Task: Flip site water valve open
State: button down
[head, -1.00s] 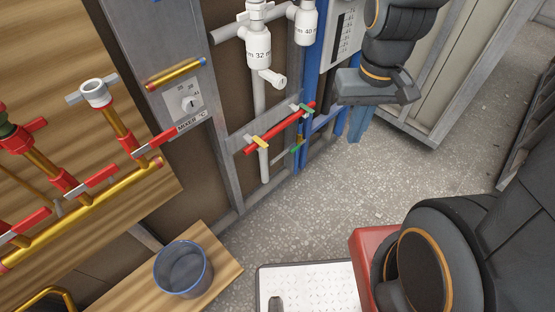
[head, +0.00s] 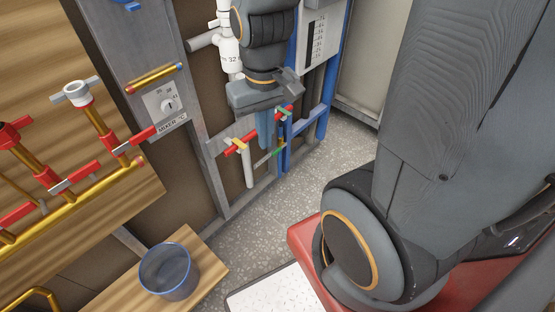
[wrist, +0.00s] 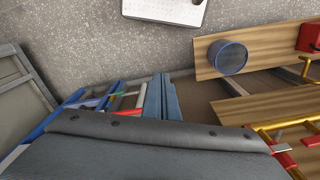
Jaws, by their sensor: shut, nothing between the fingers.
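No label that I can read marks the site water valve, so I cannot tell which handle it is. A red bar handle (head: 262,128) with yellow and green tabs lies across the grey and blue pipes in the head view. My gripper (head: 264,146) points down in front of this bar and hides part of it. Its blue fingers (wrist: 161,80) are together and empty, and I cannot tell whether they touch the bar. In the wrist view, the red and green parts (wrist: 122,97) show just left of the fingers.
Brass pipes with red handles (head: 75,184) stand at the left. A mixer dial panel (head: 165,105) is on the grey post. A blue-rimmed bucket (head: 168,278) sits on a wooden board. A white tray (head: 272,293) lies on the floor. Grey floor (head: 285,210) is open in the middle.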

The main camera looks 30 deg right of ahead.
aim_at(280, 149)
jog(key=w+d+f+m+y+b, duration=0.1)
jog(key=w+f+m+y+b, duration=0.25)
jog(key=f+m+b, duration=0.5)
jog(key=w+d+f+m+t+y+b, duration=0.1)
jog(key=w+f+m+y+b, duration=0.4)
jog(key=f, duration=0.7)
jog(key=w+f+m+y+b, duration=0.1)
jog(key=w+f+m+b, duration=0.15)
jog(key=f+b, duration=0.65)
jog(key=w+d+f+m+t+h+b, duration=0.1)
jog(key=w+d+f+m+t+b, duration=0.3)
jog(key=d+f, duration=0.3)
jog(key=w+d+f+m+t+h+b, duration=0.2)
jog(key=w+d+f+m+t+b, duration=0.2)
jog(key=d+f+m+b, duration=0.2)
jog(key=w+d+f+m+t+h+b, duration=0.1)
jog(key=w+d+f+m+t+b, duration=0.3)
jog(key=d+f, duration=0.5)
notch_tip(280, 149, down, 2)
jog(key=shift+d+f+m+h+b, duration=0.25)
jog(key=shift+d+m+h+b, duration=0.15)
jog(key=shift+m, duration=0.6)
jog(key=shift+w+a, duration=0.15)
jog(key=b+x, duration=0.4)
jog(key=x, duration=0.6)
jog(key=shift+r+b, duration=0.3)
jog(key=shift+r, duration=1.7)
